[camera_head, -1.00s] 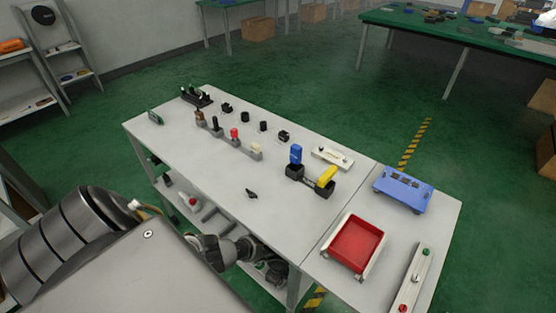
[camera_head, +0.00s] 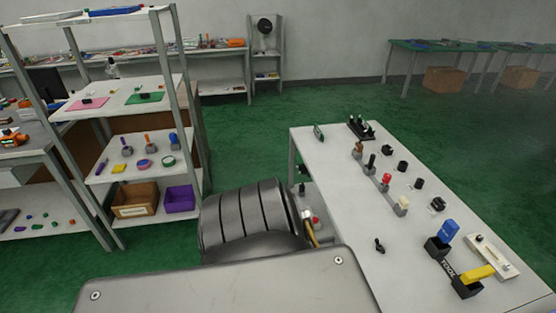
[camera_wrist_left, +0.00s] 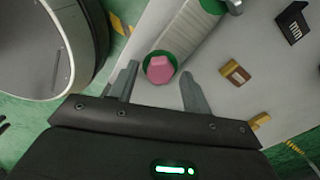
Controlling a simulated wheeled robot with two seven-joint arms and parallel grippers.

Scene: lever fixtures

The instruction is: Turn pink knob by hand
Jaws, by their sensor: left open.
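In the left wrist view, the pink knob (camera_wrist_left: 159,68) sits in a round green base beside a long white bar. My left gripper (camera_wrist_left: 159,78) is open, with one finger on each side of the knob in the picture. No contact shows between the fingers and the knob, and I cannot tell the height gap. I cannot make out this knob in the head view. Neither gripper shows in the head view.
A reddish-brown block (camera_wrist_left: 235,73) and a black marked block (camera_wrist_left: 292,22) lie right of the knob. In the head view, a white table (camera_head: 345,205) with several levers stands at right and a shelf rack (camera_head: 110,188) at left. Green floor lies between.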

